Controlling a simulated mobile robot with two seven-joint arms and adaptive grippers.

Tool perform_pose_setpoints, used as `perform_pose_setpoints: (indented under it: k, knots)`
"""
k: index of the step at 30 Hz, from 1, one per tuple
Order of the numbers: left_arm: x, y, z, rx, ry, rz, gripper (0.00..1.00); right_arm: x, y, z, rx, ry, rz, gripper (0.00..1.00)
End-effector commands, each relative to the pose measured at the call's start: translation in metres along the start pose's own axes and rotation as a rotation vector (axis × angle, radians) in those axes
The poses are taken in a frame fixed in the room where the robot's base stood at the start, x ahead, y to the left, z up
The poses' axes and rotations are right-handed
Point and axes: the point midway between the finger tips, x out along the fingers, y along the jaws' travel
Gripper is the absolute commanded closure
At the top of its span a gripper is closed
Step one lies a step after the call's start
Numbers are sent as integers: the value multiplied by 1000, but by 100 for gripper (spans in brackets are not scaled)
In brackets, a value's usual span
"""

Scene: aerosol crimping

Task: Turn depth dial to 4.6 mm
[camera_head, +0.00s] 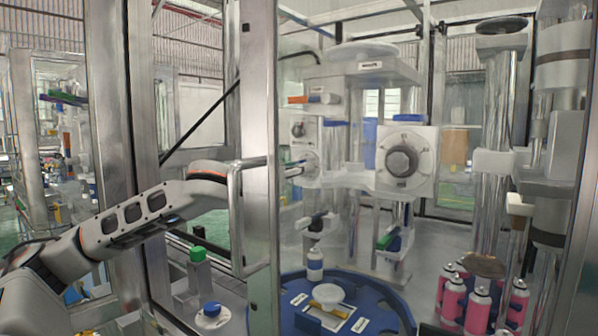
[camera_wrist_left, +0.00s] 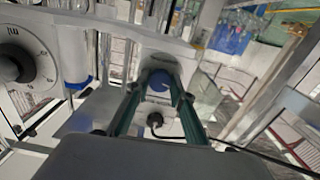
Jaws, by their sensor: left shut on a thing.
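In the head view a large grey dial knob (camera_head: 402,160) sits on a white square plate with scale marks. Its pointer reading is too small to tell. My right gripper is not in view.
The metal post (camera_head: 261,90) and its door handle (camera_head: 237,225) stand close to my left arm. A blue round table (camera_head: 395,310) is below the machine. Several pink cans (camera_head: 479,305) stand at the right. A green-capped bottle (camera_head: 199,270) stands below my arm.

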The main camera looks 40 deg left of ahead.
Motion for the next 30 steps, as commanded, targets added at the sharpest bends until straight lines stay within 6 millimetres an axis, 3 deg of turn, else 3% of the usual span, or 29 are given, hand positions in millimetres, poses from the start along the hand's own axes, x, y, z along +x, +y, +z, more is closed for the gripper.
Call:
perform_pose_setpoints:
  k: [12, 28, 29, 30]
  knots:
    - [0, 0, 0, -181, -1, 1, 99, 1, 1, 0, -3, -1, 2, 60]
    - [0, 0, 0, -203, -1, 0, 99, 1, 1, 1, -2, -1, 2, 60]
    - [0, 0, 0, -203, -1, 0, 75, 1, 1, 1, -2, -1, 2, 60]
    - [0, 0, 0, -203, -1, 0, 64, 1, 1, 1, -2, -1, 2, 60]
